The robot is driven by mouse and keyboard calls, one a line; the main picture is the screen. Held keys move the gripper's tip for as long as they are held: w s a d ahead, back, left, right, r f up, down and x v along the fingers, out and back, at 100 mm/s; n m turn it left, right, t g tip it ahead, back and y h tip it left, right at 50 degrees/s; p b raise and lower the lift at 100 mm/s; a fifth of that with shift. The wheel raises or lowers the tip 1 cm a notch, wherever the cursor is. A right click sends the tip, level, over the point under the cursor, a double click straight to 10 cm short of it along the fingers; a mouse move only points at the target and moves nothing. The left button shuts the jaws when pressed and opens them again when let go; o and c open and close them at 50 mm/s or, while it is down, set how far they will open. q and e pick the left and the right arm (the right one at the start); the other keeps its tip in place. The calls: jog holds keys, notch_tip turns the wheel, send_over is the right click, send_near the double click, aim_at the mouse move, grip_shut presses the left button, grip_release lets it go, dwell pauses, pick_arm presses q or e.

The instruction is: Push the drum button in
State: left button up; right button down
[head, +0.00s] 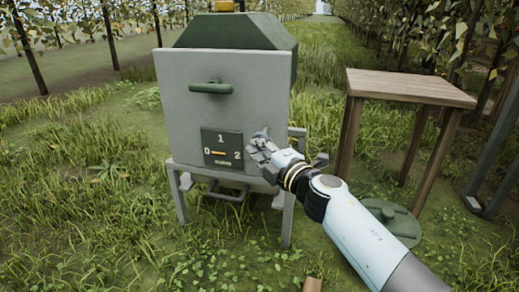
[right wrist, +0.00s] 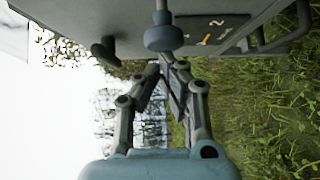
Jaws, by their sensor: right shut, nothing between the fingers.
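A grey metal machine (head: 178,111) with a green top stands in the grass on legs. My right gripper (head: 262,145) is shut and empty at the lower right of its front face. In the right wrist view, a round grey knob on a short stem (right wrist: 163,38), which looks like the drum button, stands out from the machine front. My right gripper's fingertips (right wrist: 167,60) are together right by this knob; I cannot tell whether they touch it. In the head view the gripper largely covers that spot. My left gripper is out of view.
A dark panel marked 0, 1, 2 (head: 221,148) is left of the gripper. A green handle (head: 211,88) juts out above it. A wooden table (head: 410,86) stands to the right, and a green round lid (head: 390,220) lies in the grass behind my arm.

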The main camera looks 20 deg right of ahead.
aim_at(263, 136)
jog(key=shift+w+d, duration=0.1)
jog(key=shift+w, duration=0.05)
jog(key=w+d, duration=0.2)
jog(key=w, duration=0.1)
jog(key=shift+r, duration=0.1)
dwell(0.4)
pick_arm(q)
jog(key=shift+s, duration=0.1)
